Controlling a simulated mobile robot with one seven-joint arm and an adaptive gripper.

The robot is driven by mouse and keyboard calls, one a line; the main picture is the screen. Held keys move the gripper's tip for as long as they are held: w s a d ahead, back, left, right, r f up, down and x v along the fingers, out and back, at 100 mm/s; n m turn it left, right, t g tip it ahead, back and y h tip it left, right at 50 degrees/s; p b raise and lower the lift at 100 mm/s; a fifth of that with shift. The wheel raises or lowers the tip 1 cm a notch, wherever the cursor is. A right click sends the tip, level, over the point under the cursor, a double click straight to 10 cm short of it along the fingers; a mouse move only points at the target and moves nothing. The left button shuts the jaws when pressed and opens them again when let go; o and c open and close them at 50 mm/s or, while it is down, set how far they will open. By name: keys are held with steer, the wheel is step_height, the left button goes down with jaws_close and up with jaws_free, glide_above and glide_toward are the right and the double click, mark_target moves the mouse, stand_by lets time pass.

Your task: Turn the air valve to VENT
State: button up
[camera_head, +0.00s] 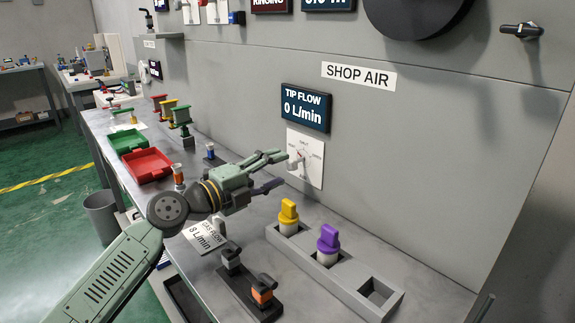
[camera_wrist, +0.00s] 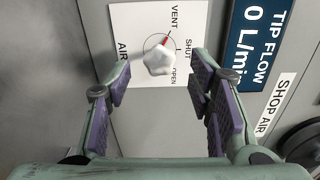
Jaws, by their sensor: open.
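The air valve is a white plate (camera_head: 312,172) on the grey wall below the TIP FLOW display, with a white knob (camera_wrist: 158,60). In the wrist view its labels read VENT, SHUT and OPEN, turned sideways. The knob's red pointer (camera_wrist: 166,41) points toward the VENT label (camera_wrist: 175,17). My gripper (camera_head: 282,171) is open in front of the plate. In the wrist view the knob shows beyond and between its purple-padded fingers (camera_wrist: 158,95), with visible gaps on both sides. The fingers do not appear to touch it.
The TIP FLOW display (camera_head: 305,107) reads 0 L/min. Below the valve, a grey holder (camera_head: 372,303) on the bench carries a yellow-topped piece (camera_head: 288,212) and a purple-topped piece (camera_head: 328,240). Red (camera_head: 147,166) and green trays (camera_head: 127,141) lie farther left. The wall around the valve is mostly bare.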

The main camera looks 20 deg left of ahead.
steer(key=v, duration=0.6)
steer(key=shift+s+a, duration=0.2)
steer(key=shift+s, duration=0.1)
